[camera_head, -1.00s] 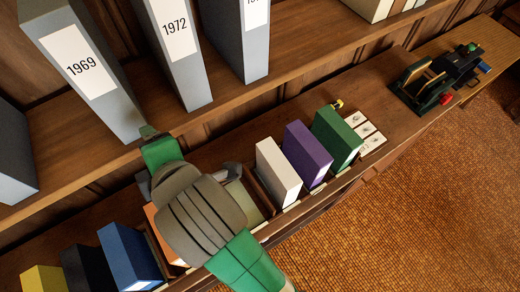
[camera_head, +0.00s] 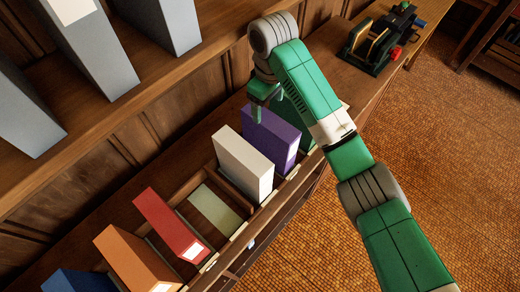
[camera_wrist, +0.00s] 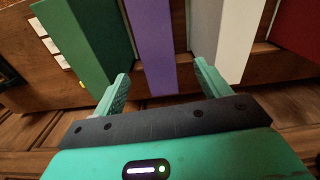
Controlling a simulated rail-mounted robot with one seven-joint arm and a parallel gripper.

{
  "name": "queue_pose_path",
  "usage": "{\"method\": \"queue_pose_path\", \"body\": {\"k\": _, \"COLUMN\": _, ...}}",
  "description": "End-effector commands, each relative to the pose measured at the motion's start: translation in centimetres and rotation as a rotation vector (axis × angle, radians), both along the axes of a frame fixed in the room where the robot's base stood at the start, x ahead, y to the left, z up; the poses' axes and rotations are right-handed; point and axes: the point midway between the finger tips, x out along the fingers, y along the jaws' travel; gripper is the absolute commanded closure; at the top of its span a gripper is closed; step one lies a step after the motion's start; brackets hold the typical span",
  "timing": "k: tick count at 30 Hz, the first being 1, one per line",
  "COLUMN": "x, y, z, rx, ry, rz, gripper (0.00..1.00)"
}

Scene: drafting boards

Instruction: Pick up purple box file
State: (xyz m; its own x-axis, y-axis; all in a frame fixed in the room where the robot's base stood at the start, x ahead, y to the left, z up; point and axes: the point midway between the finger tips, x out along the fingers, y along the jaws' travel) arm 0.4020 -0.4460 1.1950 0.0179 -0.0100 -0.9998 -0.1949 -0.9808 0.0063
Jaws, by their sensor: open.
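The purple box file (camera_head: 272,136) stands upright in the row on the wooden shelf, between the white box file and the green one, partly covered by my arm in the head view. In the wrist view the purple box file (camera_wrist: 152,45) lies between my two open fingers, ahead of them. My gripper (camera_wrist: 160,88) is open and empty, with one finger toward the green file and the other toward the white file. In the head view my gripper (camera_head: 259,103) is at the top of the purple file; whether it touches is hidden.
The white box file (camera_head: 242,163) stands beside the purple one; the green box file (camera_wrist: 88,42) is on its other side, mostly hidden in the head view. An orange file (camera_head: 137,260) stands further along.

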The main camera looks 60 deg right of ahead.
Motion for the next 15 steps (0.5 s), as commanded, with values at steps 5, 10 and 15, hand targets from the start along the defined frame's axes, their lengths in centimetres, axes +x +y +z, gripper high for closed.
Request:
{"method": "queue_pose_path", "body": {"k": 5, "x": -1.2, "y": -1.3, "z": 0.0, "rx": 0.01, "ry": 0.02, "rz": -0.062, "gripper": 0.25}}
{"method": "queue_pose_path", "body": {"k": 10, "x": -1.2, "y": -1.2, "z": -1.4, "rx": 0.013, "ry": 0.022, "rz": -0.06, "gripper": 0.25}}
{"method": "queue_pose_path", "body": {"k": 15, "x": -1.1, "y": -1.2, "z": -2.7, "rx": 0.01, "ry": 0.02, "rz": -0.058, "gripper": 0.25}}
